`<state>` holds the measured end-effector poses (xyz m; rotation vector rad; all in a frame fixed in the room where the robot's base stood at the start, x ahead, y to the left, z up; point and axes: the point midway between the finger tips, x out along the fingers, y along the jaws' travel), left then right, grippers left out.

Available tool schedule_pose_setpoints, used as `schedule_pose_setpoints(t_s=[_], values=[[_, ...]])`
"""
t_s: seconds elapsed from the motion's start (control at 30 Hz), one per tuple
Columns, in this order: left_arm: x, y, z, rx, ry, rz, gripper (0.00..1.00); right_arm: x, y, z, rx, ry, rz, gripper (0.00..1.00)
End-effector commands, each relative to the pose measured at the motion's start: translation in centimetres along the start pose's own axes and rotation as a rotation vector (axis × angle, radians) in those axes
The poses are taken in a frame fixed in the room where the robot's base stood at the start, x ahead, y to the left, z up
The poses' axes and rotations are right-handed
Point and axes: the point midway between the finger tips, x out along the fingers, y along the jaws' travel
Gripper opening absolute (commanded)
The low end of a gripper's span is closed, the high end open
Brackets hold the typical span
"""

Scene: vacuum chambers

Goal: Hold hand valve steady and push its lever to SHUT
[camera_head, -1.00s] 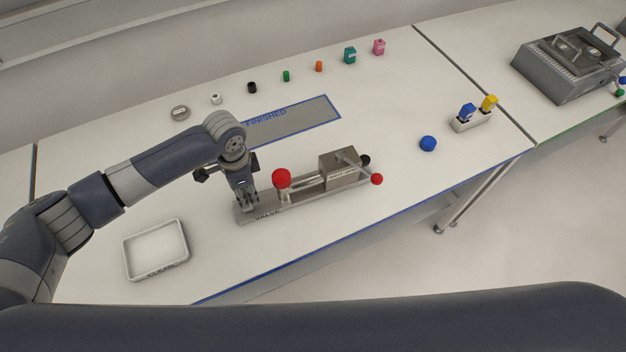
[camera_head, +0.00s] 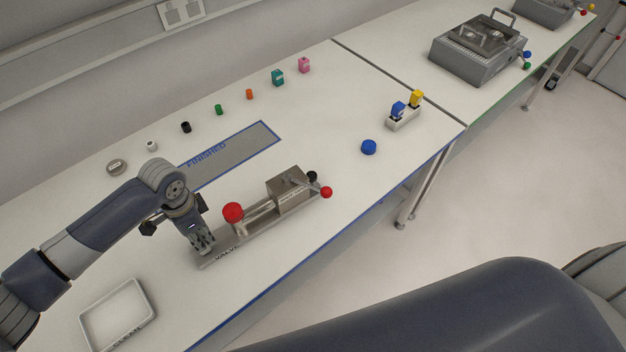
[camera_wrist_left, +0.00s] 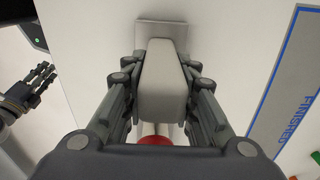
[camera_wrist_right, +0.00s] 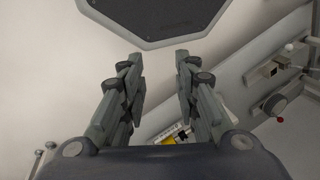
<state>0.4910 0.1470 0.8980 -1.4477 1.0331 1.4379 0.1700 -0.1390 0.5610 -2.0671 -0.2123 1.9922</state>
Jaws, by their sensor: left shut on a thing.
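The hand valve (camera_head: 290,193) is a grey metal block on a long base plate marked VALVE. A lever with a red ball knob (camera_head: 326,192) sticks out at its right, beside a black knob (camera_head: 311,176). A larger red ball (camera_head: 233,212) stands nearer the left end. My left gripper (camera_head: 203,247) is shut on the valve's pale grip block (camera_wrist_left: 160,85) at the left end of the plate. My right gripper (camera_wrist_right: 157,60) is open and empty, with its fingers apart; it is outside the head view. The lever's SHUT marking is not readable.
A white tray (camera_head: 148,315) lies at the near left. A FINISHED mat (camera_head: 240,145) and several small coloured parts lie behind the valve. A blue cap (camera_head: 368,147) and a holder (camera_head: 404,121) with blue and yellow pieces are at the right. Table is clear between them.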

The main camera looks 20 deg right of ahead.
Motion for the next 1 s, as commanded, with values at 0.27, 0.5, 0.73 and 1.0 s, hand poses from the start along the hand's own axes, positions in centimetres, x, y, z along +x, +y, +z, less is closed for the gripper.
schedule_pose_setpoints(t_s=[0.27, 0.5, 0.73, 1.0], values=[[0.7, 0.8, -0.2, 0.006, 0.003, 0.016, 0.0, -4.0, -12.5, -4.4, 0.108, -0.074, -0.359, 0.29], [0.7, 0.8, -0.2, 0.007, 0.003, 0.016, 0.0, -12.4, -24.2, -7.6, 0.071, -0.18, -0.736, 0.29], [0.7, 0.8, -0.2, 0.007, 0.003, 0.016, 0.0, -23.0, -29.7, -12.5, -0.248, -0.289, -0.923, 0.29], [0.7, 0.8, -0.2, 0.006, 0.003, 0.016, 0.0, -28.0, -26.5, -19.7, -0.576, -0.306, -0.71, 0.29]])
